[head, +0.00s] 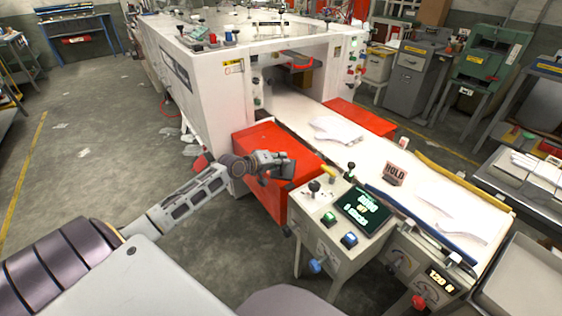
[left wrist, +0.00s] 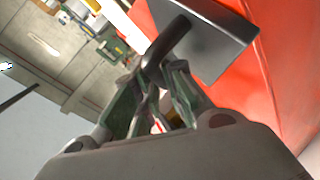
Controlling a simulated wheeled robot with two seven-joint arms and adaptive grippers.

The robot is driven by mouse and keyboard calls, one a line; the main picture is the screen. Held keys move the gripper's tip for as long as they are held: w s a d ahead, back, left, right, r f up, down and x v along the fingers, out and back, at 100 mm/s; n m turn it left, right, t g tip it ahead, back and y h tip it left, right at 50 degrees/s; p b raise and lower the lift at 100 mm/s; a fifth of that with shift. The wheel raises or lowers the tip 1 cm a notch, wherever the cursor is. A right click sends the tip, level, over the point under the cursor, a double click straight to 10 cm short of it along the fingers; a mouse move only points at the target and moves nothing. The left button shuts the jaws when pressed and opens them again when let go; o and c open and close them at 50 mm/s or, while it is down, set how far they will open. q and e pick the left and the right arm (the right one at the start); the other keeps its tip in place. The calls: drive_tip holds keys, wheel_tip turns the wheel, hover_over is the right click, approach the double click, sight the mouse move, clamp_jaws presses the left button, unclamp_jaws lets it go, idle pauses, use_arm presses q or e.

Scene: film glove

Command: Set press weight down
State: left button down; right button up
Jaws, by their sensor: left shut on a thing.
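The press weight (head: 284,170) is a dark grey block with a handle. My left gripper (head: 264,163) is shut on its handle, at the near edge of the red surface beside the white conveyor. In the left wrist view the weight (left wrist: 212,45) shows as a flat dark plate with a curved bar, and the fingers of the left gripper (left wrist: 160,85) close around that bar. The red surface (left wrist: 150,12) is behind the plate. I cannot tell whether the weight touches it. My right gripper is not in view.
The white conveyor (head: 290,113) carries pale film gloves (head: 337,130) and a HOLD sign (head: 395,173). A control box (head: 330,215) with knobs, buttons and a screen stands just right of the weight. The large white machine (head: 190,75) rises behind.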

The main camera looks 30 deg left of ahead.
use_arm(q)
drive_tip(key=c, duration=1.9)
unclamp_jaws()
drive_tip(key=shift+f, duration=0.1)
drive_tip(key=o, duration=0.4)
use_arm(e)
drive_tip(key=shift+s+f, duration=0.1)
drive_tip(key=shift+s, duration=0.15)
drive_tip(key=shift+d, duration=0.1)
use_arm(q)
drive_tip(key=shift+s, duration=0.15)
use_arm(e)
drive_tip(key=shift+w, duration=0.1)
